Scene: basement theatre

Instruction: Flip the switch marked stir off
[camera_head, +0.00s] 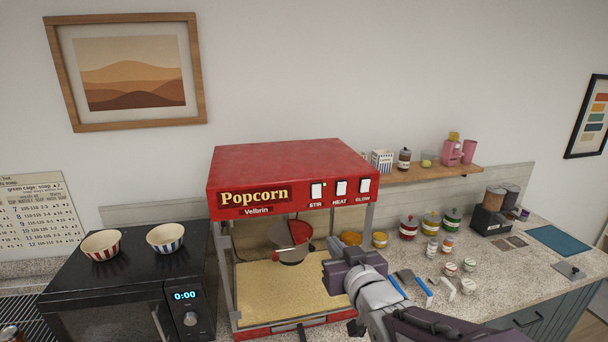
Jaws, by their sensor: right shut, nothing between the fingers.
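The red popcorn machine (290,165) stands on the counter in the middle. Its red front panel carries three white rocker switches in a row. The stir switch (316,191) is the leftmost, above the label STIR. The heat switch (341,187) and the glow switch (365,185) are to its right. The picture is too small to tell which way each rocker is tipped. My right gripper (330,262) is shut and empty, in front of the machine's lower right part. It is well below the switches and apart from them. My left gripper is not in view.
A black microwave (110,275) with two striped bowls stands at left. Right of the machine are lidded jars (408,228), small shakers and blue-handled tools (418,284). A wooden shelf (430,174) sits behind. The space before the switch panel is clear.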

